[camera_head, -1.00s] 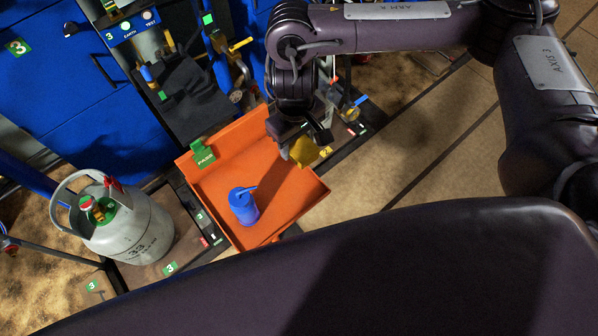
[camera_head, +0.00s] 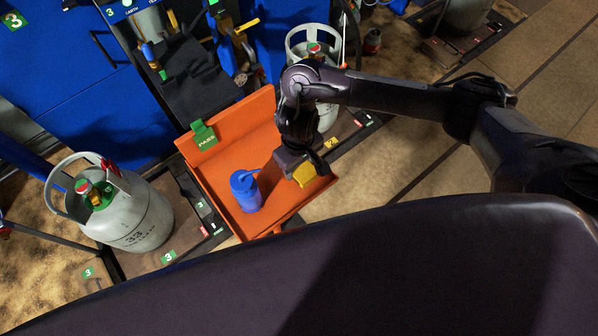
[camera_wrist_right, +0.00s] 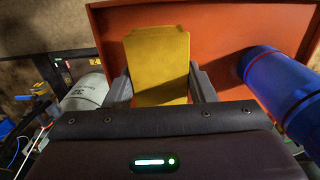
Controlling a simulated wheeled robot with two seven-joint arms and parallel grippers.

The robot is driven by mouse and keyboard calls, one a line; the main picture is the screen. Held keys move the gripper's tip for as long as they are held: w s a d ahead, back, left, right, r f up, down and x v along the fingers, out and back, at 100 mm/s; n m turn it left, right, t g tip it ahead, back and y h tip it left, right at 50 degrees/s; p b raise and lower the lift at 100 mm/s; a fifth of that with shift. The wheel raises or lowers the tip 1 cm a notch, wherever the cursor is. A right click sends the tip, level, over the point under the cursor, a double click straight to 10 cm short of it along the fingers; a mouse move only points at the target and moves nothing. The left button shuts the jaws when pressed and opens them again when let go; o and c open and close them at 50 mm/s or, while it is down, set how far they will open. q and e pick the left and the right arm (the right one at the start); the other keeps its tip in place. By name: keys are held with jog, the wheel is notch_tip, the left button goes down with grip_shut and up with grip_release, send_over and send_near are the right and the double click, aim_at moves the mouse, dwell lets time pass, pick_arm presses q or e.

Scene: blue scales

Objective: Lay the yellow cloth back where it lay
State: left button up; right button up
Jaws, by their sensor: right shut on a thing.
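The yellow cloth (camera_head: 304,175) is between the fingers of my right gripper (camera_head: 302,168), at the right part of the orange tray (camera_head: 213,184). In the right wrist view the cloth (camera_wrist_right: 158,62) looks like a flat, stiff panel held by the right gripper (camera_wrist_right: 161,88), with the orange tray (camera_wrist_right: 225,25) behind it. I cannot tell whether the cloth touches the tray. A blue can (camera_head: 246,192) with a spout stands in the tray, left of the gripper. It also shows at the right of the wrist view (camera_wrist_right: 280,88). My left gripper is not in view.
A green PASS tag (camera_head: 203,136) sits on the tray's back wall. A grey gas cylinder (camera_head: 130,212) stands left of the tray, and another (camera_head: 326,112) stands behind my right arm. Blue cabinets (camera_head: 75,90) fill the back left. Open floor (camera_head: 400,185) lies to the right.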

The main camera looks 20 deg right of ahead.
aim_at(299, 172)
notch_tip(299, 172, down, 4)
jog(key=shift+s+r+b, duration=0.1)
jog(key=shift+r+b, duration=0.05)
jog(key=shift+b, duration=0.85)
jog(key=shift+r, duration=0.1)
jog(key=o, duration=1.1)
jog(key=shift+o, duration=0.2)
